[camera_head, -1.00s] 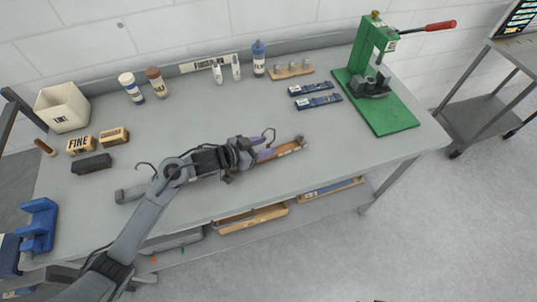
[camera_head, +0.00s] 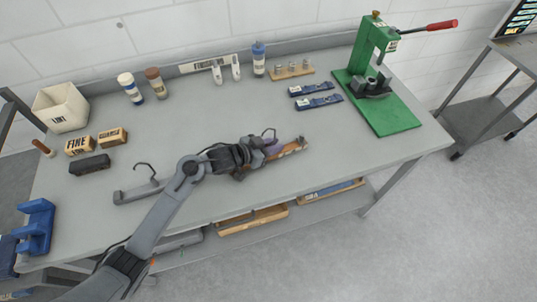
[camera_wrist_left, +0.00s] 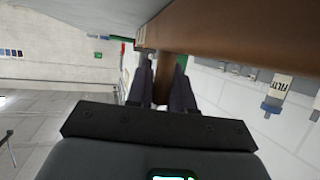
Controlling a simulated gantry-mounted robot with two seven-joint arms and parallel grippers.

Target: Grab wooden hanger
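The wooden hanger (camera_head: 289,148) lies along the front part of the grey workbench. Its dark hook (camera_head: 269,132) sticks up beside my left gripper (camera_head: 272,148), and the gripper and wrist hide its left part. In the left wrist view, the brown wood (camera_wrist_left: 235,25) fills the upper right, close to the camera. The dark fingers of the left gripper (camera_wrist_left: 164,75) stand on either side of a brown strip of wood. I cannot tell whether they press on it. My right gripper is not in view.
A grey hanger-like piece (camera_head: 135,193) with a hook lies left of my forearm. Blue-labelled bars (camera_head: 318,103) and a green press (camera_head: 385,90) stand beyond the hanger. Bottles and blocks line the back and left. The middle of the bench (camera_head: 200,115) is clear.

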